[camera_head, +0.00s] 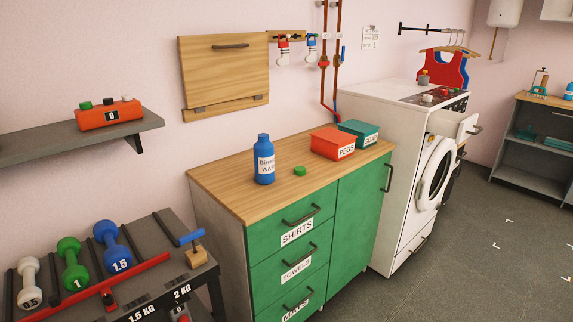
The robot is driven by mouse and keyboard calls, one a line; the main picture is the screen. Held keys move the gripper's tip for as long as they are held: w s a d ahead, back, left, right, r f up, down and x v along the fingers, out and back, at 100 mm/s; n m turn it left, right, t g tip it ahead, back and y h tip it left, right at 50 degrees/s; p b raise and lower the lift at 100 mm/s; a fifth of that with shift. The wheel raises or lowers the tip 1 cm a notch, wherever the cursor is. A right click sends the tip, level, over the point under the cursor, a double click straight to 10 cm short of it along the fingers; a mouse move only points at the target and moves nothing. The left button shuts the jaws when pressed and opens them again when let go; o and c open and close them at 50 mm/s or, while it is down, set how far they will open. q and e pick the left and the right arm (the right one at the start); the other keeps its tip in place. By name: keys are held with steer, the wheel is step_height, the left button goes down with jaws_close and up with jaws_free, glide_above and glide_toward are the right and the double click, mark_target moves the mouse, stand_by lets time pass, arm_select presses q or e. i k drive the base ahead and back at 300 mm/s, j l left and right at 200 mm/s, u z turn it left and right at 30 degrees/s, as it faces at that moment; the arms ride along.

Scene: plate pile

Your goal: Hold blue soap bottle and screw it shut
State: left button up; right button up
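A blue bottle (264,160) with a white label stands upright on the wooden top of the green cabinet (225,190). The label's writing is only partly legible. Its narrow neck points up, with no green lid on it. A small round green piece that looks like a screw cap (300,171) lies on the wood just to the right of the bottle, apart from it. Neither of my grippers is in the view.
A red PEGS box (325,139) and a teal SOAP box (367,130) stand at the cabinet top's right. A white washing machine (395,160) adjoins it. A dumbbell rack (165,245) stands at the front left. The wood in front of the bottle is clear.

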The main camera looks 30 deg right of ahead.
mark_target(263, 149)
steer(key=i+l, duration=0.25)
steer(key=l, duration=0.15)
steer(key=i+l+u, duration=0.1)
steer(key=i+l, duration=0.2)
steer(key=l, duration=0.15)
steer(key=i+l, duration=0.25)
steer(key=l, duration=0.2)
steer(key=u, duration=0.05)
